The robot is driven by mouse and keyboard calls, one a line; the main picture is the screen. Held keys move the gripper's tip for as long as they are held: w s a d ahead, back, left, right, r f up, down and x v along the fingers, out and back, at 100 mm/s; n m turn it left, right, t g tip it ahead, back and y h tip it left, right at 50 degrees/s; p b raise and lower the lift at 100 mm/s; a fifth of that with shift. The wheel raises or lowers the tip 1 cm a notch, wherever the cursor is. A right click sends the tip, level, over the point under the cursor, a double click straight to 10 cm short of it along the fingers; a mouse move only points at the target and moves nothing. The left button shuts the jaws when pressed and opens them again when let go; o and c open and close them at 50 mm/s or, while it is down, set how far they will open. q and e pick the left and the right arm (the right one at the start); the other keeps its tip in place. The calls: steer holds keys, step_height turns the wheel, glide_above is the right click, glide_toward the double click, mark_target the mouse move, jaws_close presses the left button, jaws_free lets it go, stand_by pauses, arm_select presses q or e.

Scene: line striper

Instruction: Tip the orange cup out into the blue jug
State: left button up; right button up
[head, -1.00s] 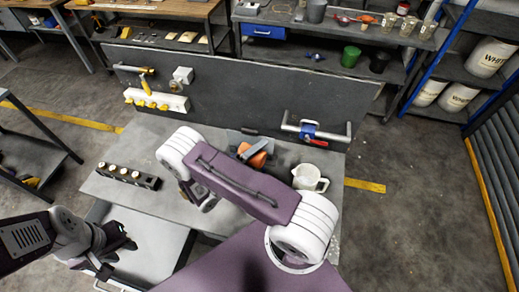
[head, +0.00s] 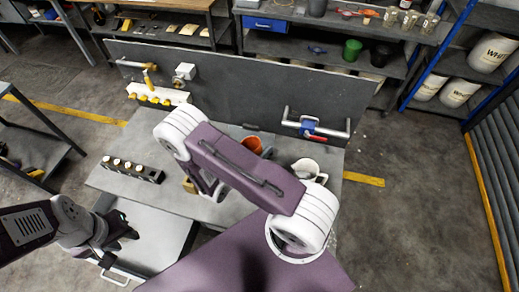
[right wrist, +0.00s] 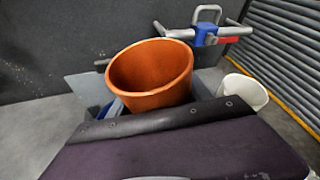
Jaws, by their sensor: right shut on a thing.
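The orange cup (head: 251,145) shows beyond my right arm in the head view. In the right wrist view the orange cup (right wrist: 150,75) has its mouth up, leaning slightly, and its visible inside looks empty. My right gripper (right wrist: 148,98) is shut on the cup; its fingers are mostly hidden. I see no clearly blue jug. A white jug with a handle (head: 307,168) stands to the right of the cup, partly behind my arm; it also shows in the right wrist view (right wrist: 246,90). My left gripper (head: 128,230) is low at the left, apart from both; its jaw opening is unclear.
A dark upright panel (head: 240,75) closes the bench's back, with a metal handle bar with blue and red parts (head: 312,128). A black rack with several pale tops (head: 132,170) sits at the bench's left. A small blue piece (right wrist: 115,107) shows beside the cup.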

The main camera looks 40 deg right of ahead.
steer(key=shift+r, duration=0.1)
steer(key=shift+r+m+p, duration=0.5)
steer(key=shift+r+p, duration=0.1)
steer(key=shift+r, duration=0.3)
steer(key=shift+r+m+t+y, duration=0.4)
steer(key=shift+r+m+t, duration=0.1)
steer(key=shift+r, duration=0.05)
